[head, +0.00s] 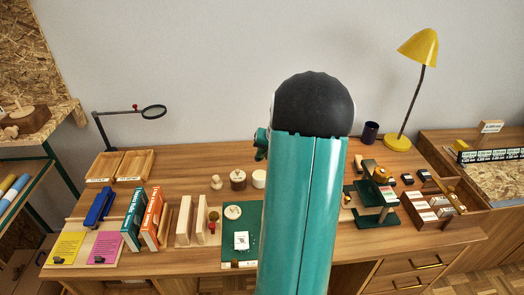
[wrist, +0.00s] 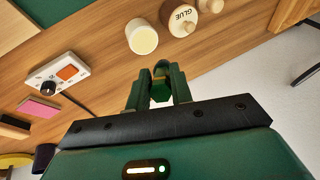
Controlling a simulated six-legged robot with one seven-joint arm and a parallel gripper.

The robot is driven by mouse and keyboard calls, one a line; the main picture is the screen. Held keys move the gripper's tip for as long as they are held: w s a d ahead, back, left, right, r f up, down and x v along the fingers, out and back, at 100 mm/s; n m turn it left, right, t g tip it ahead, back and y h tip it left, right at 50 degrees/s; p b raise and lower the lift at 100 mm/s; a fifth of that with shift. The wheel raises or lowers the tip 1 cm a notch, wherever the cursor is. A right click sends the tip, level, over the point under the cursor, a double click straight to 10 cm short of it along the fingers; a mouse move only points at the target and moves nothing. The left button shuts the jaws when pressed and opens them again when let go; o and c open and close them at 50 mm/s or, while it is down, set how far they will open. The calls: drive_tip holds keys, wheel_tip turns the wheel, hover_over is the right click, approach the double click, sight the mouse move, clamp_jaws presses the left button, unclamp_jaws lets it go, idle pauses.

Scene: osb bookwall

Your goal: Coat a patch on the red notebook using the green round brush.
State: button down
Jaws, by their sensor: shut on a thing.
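In the wrist view my gripper (wrist: 158,92) is shut on a small green piece with a yellowish band, which looks like the green round brush (wrist: 160,71). Its far end is hard to make out. The gripper is over the wooden desk, beside a white cup with cream-coloured contents (wrist: 142,40) and a jar marked GLUE (wrist: 181,21). No other red notebook shows clearly.
A green mat (head: 233,247) lies left of my arm. A teal book (head: 133,219) and wooden holders (head: 184,222) stand at the left. A white box with an orange switch (wrist: 66,74) is near the gripper. A yellow lamp (head: 418,48) stands at the back right.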

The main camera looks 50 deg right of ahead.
drive_tip(key=shift+s+f, duration=0.4)
drive_tip(key=shift+f, duration=1.05)
drive_tip(key=shift+s+f, duration=0.1)
drive_tip(key=shift+f, duration=1.1)
drive_tip(key=shift+w+f, duration=0.1)
drive_tip(key=shift+f, duration=0.6)
drive_tip(key=shift+r, duration=0.1)
wheel_tip(320, 180, up, 7)
idle(0.6)
